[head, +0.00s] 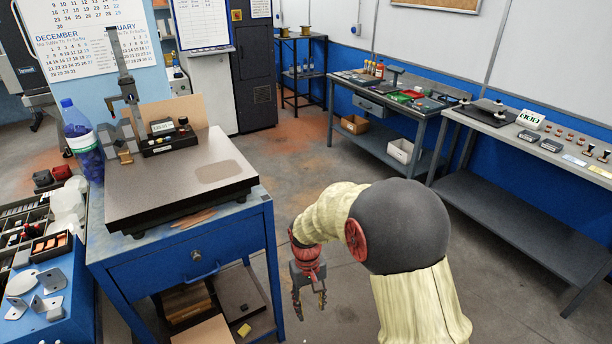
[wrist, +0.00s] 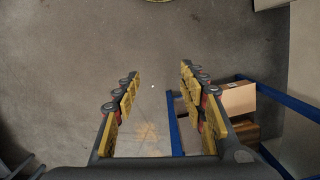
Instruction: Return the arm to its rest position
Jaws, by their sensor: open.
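My gripper (head: 311,290) hangs below the bent arm in the head view, over open floor to the right of the blue workbench (head: 190,252). Its fingers point down and are apart. In the wrist view my gripper (wrist: 160,88) shows two rows of yellow finger pads with a wide gap between them. My arm is covered in a cream sleeve with a dark round elbow.
The blue workbench bears a stone plate (head: 165,195) with a measuring stand. A blue bottle (head: 80,140) stands at its left. Boxes lie on its lower shelf; one box (wrist: 238,98) shows beside my fingers in the wrist view. A long grey bench (head: 520,140) stands right. Floor between is clear.

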